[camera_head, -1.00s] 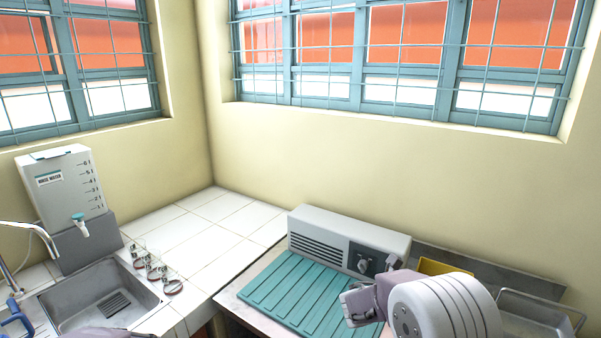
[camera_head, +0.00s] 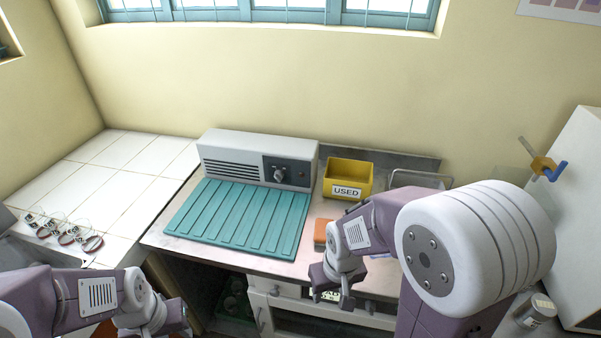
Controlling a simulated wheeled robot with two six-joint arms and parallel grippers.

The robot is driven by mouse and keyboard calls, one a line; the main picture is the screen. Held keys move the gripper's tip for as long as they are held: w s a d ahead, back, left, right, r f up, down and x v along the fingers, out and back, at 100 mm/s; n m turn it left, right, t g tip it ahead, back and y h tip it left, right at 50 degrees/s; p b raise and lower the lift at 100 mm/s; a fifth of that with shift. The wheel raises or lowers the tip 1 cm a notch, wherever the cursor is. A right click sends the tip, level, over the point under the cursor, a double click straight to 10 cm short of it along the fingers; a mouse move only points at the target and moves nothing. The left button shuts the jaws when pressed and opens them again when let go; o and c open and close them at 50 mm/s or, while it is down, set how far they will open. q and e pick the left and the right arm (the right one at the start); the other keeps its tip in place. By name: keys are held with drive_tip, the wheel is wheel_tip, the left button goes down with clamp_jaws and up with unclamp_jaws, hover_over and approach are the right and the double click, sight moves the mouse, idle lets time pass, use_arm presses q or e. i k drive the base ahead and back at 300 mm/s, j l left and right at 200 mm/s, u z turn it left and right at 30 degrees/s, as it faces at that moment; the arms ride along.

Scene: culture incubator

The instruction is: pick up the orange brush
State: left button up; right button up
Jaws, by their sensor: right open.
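An orange block-like thing, which looks like the orange brush (camera_head: 320,232), lies on the metal counter between the teal mat and my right arm. My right arm hides part of it. My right gripper (camera_head: 330,296) is open and points down near the counter's front edge, nearer to me than the orange thing and apart from it in the picture. My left gripper (camera_head: 165,325) is at the bottom left, far from the orange thing. Its fingers are too unclear to tell open from shut.
A teal ribbed mat (camera_head: 238,218) lies before a grey unit (camera_head: 257,158) with a knob. A yellow bin marked USED (camera_head: 347,180) and a wire-rimmed tray (camera_head: 420,179) stand behind my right arm. Glassware (camera_head: 62,230) sits on the white tiles. A white cabinet (camera_head: 580,220) stands at right.

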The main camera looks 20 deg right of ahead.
sight(319, 233)
drive_tip(key=z, duration=0.85)
